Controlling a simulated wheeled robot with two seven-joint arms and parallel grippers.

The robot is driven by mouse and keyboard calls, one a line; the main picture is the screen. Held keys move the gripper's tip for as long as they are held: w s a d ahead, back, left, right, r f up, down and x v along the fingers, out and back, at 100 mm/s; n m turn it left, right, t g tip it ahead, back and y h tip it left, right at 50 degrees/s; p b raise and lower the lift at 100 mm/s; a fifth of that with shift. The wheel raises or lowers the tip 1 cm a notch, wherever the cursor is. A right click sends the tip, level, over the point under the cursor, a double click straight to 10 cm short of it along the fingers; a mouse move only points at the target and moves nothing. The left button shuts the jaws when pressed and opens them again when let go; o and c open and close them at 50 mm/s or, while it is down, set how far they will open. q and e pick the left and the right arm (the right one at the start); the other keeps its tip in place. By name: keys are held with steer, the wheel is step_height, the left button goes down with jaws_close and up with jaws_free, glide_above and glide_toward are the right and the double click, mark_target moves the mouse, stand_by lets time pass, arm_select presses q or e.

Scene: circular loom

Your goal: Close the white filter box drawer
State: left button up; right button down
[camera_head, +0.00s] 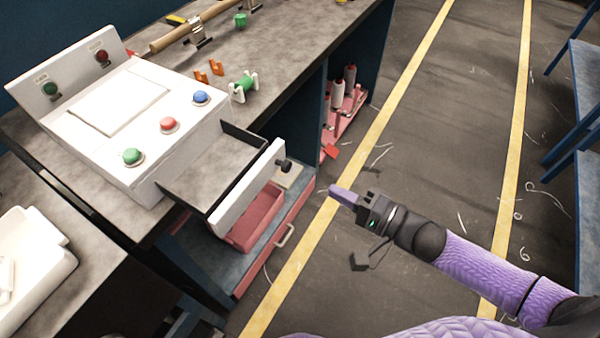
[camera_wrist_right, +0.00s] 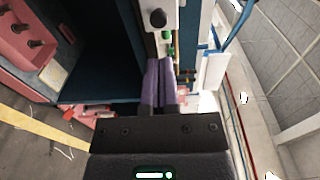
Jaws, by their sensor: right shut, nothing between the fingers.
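The white filter box (camera_head: 120,118) stands on the workbench and has green, red and blue buttons on top. Its drawer (camera_head: 250,190) is pulled out to the right, with a white front and a dark round knob (camera_head: 284,165). My right gripper (camera_head: 343,193) is shut and empty, to the right of the drawer front and apart from it, over the floor. In the right wrist view its purple fingers (camera_wrist_right: 159,85) are together, and a dark knob (camera_wrist_right: 158,18) on a white panel shows beyond them. My left gripper is not in view.
Below the drawer is a pink-red tray (camera_head: 256,218) in an open shelf with a handle. Spools (camera_head: 350,75) stand on a lower shelf. A green-and-white spool (camera_head: 243,86) and orange pieces lie on the bench. A white bin (camera_head: 30,262) sits at left.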

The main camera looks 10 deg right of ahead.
mark_target(289, 167)
steer(key=b+x, duration=0.1)
steer(key=x, duration=0.7)
steer(key=shift+f, duration=0.1)
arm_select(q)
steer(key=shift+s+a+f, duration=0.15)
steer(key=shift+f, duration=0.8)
arm_select(e)
steer(key=shift+w+a, duration=0.25)
steer(key=shift+w, duration=0.1)
